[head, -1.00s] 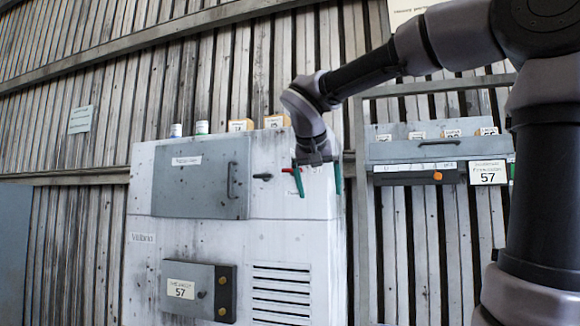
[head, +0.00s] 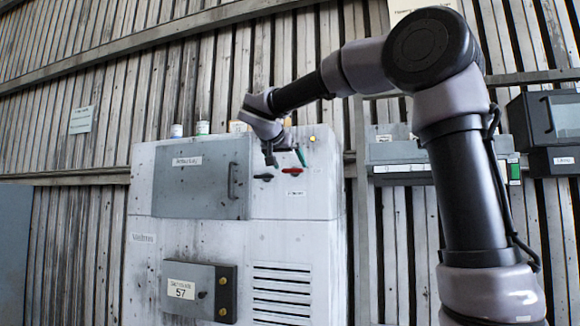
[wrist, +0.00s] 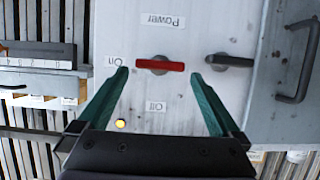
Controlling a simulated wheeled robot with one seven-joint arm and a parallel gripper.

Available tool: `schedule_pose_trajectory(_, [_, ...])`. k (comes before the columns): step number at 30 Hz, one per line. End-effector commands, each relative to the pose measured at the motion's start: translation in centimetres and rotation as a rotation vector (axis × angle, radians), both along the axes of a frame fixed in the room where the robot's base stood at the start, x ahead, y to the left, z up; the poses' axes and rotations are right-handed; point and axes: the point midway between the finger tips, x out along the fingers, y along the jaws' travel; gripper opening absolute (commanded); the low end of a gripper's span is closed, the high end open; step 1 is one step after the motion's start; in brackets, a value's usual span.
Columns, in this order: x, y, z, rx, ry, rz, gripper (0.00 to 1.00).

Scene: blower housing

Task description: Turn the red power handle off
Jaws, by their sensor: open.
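The red power handle (head: 292,193) lies level on the white front of the cabinet in the head view. It also shows level in the wrist view (wrist: 160,66), which is upside down, under the "Power" label (wrist: 163,20). There the "On" label (wrist: 111,60) is at the handle's left end and the "Off" label (wrist: 156,106) is below its middle. My gripper (head: 286,155) is open, its green fingers above the handle in the head view. In the wrist view the fingertips (wrist: 161,78) stand either side of the handle, with nothing between them visibly gripped.
A dark handle (head: 263,177) is just left of the red one. A grey door (head: 200,178) with a pull handle is further left. A yellow lamp (head: 311,138) is at the cabinet's upper right. A shelf unit (head: 395,160) is at right.

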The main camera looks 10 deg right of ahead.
Motion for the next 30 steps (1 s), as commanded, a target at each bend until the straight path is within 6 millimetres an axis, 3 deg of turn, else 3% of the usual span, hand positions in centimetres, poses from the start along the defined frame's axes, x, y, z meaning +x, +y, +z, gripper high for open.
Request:
schedule_pose_trajectory(6, [1.28,-0.76,-0.63,0.001,0.001,0.000,1.00])
schedule_pose_trajectory(14, [1.37,-0.80,-0.67,0.001,0.001,0.001,1.00])
schedule_pose_trajectory(20, [1.35,-0.80,-0.67,0.001,0.001,0.001,0.29])
schedule_pose_trajectory(30, [1.41,-0.72,-0.70,-0.044,0.026,-0.001,0.29])
